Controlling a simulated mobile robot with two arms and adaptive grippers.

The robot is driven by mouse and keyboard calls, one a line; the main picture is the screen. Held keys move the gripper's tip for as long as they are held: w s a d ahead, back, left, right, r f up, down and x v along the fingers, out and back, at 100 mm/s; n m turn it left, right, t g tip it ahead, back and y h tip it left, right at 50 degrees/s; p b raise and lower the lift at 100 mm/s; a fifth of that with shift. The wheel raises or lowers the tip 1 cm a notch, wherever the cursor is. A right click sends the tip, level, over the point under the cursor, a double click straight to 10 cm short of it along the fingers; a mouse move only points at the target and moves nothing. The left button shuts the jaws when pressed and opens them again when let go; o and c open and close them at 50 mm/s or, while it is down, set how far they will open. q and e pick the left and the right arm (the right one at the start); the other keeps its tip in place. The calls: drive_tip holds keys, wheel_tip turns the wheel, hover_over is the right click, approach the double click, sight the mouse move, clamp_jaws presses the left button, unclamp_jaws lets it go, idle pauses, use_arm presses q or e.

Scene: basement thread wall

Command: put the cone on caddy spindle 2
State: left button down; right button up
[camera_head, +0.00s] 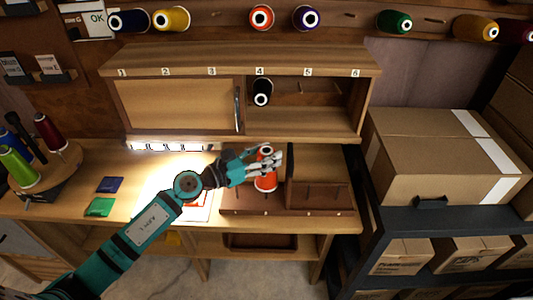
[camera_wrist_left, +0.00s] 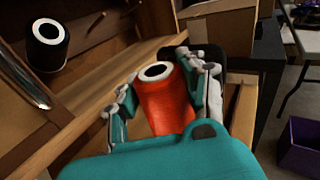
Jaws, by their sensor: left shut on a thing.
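An orange-red thread cone (camera_head: 266,180) is upright or nearly so, over the left half of the wooden caddy (camera_head: 335,213). My left gripper (camera_head: 268,162) is shut on the cone from the left, with fingers on both sides of it. The wrist view shows the cone (camera_wrist_left: 165,103) between the fingers (camera_wrist_left: 165,85), with its white-ringed top facing up. The cone and hand hide the spindle beneath, so I cannot tell whether the cone touches one. My right gripper is not in view.
A cabinet (camera_head: 180,58) with numbered positions stands behind, with a black cone (camera_head: 262,92) in its open part. Cones on a round stand (camera_head: 60,165) are at the left. A cardboard box (camera_head: 430,145) on a dark shelf is at the right. The lit bench (camera_head: 130,205) has coloured cards.

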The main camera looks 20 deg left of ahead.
use_arm(q)
wheel_tip(320, 180, down, 3)
drive_tip(key=shift+f+b, duration=0.1)
drive_tip(key=shift+b, duration=1.1)
drive_tip(key=shift+f+b, duration=1.25)
drive_tip(key=shift+f, duration=0.05)
drive_tip(key=shift+f, duration=0.35)
drive_tip(key=c, duration=0.7)
unclamp_jaws()
drive_tip(key=shift+o, duration=0.2)
drive_tip(key=shift+s, duration=0.1)
